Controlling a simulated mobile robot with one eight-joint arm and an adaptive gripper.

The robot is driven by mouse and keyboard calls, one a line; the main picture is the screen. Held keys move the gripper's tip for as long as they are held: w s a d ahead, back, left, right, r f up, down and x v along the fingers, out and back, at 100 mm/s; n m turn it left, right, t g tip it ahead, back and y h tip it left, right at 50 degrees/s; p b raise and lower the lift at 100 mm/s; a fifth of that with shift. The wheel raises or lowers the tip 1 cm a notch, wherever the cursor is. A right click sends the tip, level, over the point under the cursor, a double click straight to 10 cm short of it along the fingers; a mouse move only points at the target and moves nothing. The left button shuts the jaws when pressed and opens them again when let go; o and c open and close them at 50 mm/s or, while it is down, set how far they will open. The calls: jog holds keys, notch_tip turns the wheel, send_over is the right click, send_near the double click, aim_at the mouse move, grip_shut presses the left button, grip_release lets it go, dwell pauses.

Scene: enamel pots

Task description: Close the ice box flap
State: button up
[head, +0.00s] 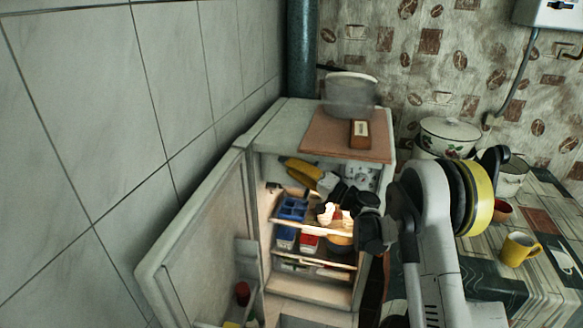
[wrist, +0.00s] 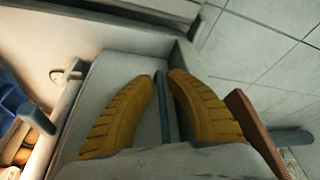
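The ice box (head: 361,177) sits in the upper part of the open fridge; a pale, dotted part shows beside my gripper. I cannot clearly make out its flap, as my gripper and arm cover much of that area. My gripper (head: 290,165) reaches across the upper opening in the head view, its yellow fingers pointing left. In the wrist view my gripper's fingertips (wrist: 165,74) lie close together. A thin grey strip (wrist: 164,115) shows between the fingers; whether they touch it is unclear.
The fridge door (head: 195,235) stands open at the left, near the tiled wall. Lower shelves hold a blue tray (head: 291,209) and other items. A brown board (head: 335,138) with a box and a clear container lies on top. Pots and a yellow mug (head: 519,249) stand on the right.

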jog(key=v, duration=1.1)
jog(key=shift+s+d, duration=0.2)
jog(key=shift+d, duration=0.15)
jog(key=s+a+r+n+g+h, duration=0.1)
jog(key=s+r+g+h, duration=0.15)
jog(key=s, duration=0.35)
jog(key=s+a+r+g+h, duration=0.1)
jog(key=s+a+r+h, duration=0.1)
jog(key=s+r+h, duration=0.3)
jog(key=s+d+f+h, duration=0.1)
jog(key=s+d, duration=0.3)
jog(key=s, duration=0.4)
jog(key=s+d+f+n+h, duration=0.1)
jog(key=s+d+h, duration=0.3)
jog(key=s, duration=0.5)
jog(key=s+d+f+h, duration=0.1)
jog(key=s+d+h, duration=0.2)
jog(key=s+d, duration=0.2)
jog(key=s+g, duration=0.1)
jog(key=s, duration=0.2)
jog(key=shift+s+f, duration=0.3)
jog(key=shift+a+h, duration=0.1)
jog(key=shift+h, duration=0.15)
